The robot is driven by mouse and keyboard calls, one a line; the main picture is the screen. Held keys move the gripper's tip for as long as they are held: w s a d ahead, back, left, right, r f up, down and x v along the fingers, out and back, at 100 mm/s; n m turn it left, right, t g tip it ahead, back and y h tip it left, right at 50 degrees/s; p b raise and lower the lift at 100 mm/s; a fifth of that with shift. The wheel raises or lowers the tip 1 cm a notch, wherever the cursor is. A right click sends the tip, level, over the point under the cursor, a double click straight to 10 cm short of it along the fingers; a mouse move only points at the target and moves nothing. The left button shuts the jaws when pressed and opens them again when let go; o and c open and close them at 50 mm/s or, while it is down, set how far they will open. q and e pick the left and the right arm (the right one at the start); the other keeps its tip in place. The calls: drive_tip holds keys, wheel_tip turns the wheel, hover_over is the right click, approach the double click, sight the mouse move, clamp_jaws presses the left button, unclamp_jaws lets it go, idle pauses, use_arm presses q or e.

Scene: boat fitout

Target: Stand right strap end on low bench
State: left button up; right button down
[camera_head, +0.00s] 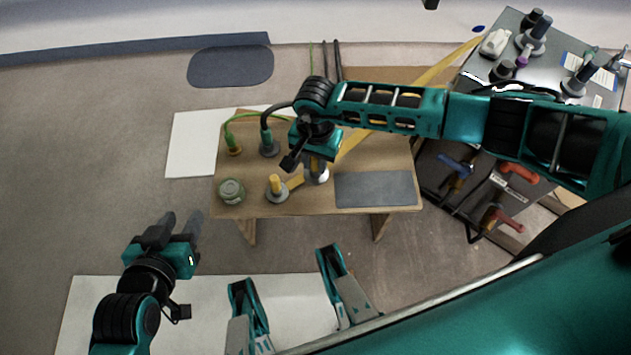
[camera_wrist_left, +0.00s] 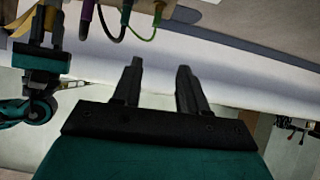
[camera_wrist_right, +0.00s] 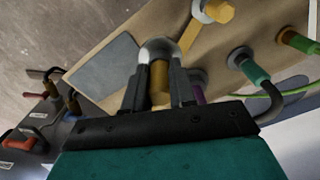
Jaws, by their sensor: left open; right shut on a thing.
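The low bench (camera_head: 350,202) is a wooden table in the middle of the head view. My right gripper (camera_head: 311,163) is over it, shut on a yellow strap end (camera_wrist_right: 160,82) with a round silver base (camera_head: 318,177). The base points toward the bench top; I cannot tell whether it touches. A second yellow strap end (camera_head: 277,186) stands on a grey round base just left of it, and also shows in the right wrist view (camera_wrist_right: 218,11). A yellow strap (camera_head: 440,68) runs toward the back right. My left gripper (camera_head: 177,230) is open and empty, left of the bench, over the floor.
Connectors with a green cable (camera_head: 234,147) and a black cable (camera_head: 268,145) stand at the bench's back left. A green round piece (camera_head: 231,191) sits at its front left. A grey mat (camera_head: 375,189) covers its front right. A dark cart (camera_head: 472,72) with tools stands at right.

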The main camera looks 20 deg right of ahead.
wheel_tip(320, 180, down, 9)
drive_tip(key=b, duration=0.3)
drive_tip(key=shift+f, duration=0.35)
use_arm(q)
drive_tip(key=shift+w+d+f+h, duration=0.35)
drive_tip(key=shift+d+f, duration=0.25)
drive_tip(key=shift+d, duration=0.1)
use_arm(e)
drive_tip(key=c, duration=0.9)
unclamp_jaws()
drive_tip(key=shift+c, duration=0.2)
use_arm(q)
drive_tip(key=shift+s+f, duration=0.1)
